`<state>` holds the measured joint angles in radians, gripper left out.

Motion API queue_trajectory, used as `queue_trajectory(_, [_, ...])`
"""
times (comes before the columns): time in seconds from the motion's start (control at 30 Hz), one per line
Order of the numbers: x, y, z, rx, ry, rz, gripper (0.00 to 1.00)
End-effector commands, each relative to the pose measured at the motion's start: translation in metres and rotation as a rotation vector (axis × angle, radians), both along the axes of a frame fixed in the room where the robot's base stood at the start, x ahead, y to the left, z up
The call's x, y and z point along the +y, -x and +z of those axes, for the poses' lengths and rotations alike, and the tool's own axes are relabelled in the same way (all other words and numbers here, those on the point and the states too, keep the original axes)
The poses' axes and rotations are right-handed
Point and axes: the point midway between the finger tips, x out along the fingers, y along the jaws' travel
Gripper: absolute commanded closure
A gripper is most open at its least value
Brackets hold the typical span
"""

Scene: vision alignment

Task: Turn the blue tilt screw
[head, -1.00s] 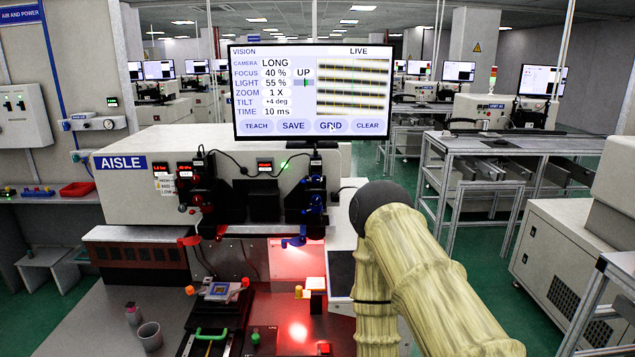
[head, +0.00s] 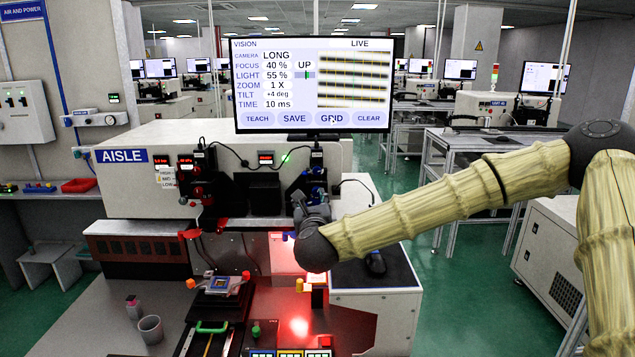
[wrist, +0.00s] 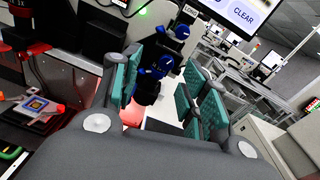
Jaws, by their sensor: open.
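Several blue knobs sit on the dark right-hand camera mount (head: 313,180), below the monitor. In the wrist view the blue knobs (wrist: 165,62) show in a row between and beyond my fingers. I cannot tell for sure which one is the tilt screw. My gripper (head: 306,208) is in front of this mount and hides its lower part in the head view. In the wrist view my gripper (wrist: 160,88) has its teal finger pads wide apart, with a lower blue knob in the gap. No contact shows. The monitor (head: 313,88) reads TILT +4 deg and UP.
A second camera mount with red knobs (head: 193,178) stands to the left. Below are a stage with a chip (head: 218,284), a green handle (head: 212,327) and a red-lit area. A cup (head: 150,329) stands front left.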

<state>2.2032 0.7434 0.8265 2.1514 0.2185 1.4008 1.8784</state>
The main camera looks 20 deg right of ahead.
Motion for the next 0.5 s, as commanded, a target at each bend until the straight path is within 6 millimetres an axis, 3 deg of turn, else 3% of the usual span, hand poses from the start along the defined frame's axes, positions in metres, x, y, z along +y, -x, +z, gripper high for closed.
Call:
queue_trajectory(0.03, [-0.008, -0.002, 0.015, -0.030, -0.048, -0.023, 0.56])
queue_trajectory(0.17, [-0.019, -0.004, 0.035, -0.074, -0.118, -0.053, 0.56])
queue_trajectory(0.37, [-0.025, -0.020, 0.040, -0.080, -0.129, -0.057, 0.56])
queue_trajectory(0.5, [-0.031, -0.041, 0.041, -0.079, -0.128, -0.058, 0.56])
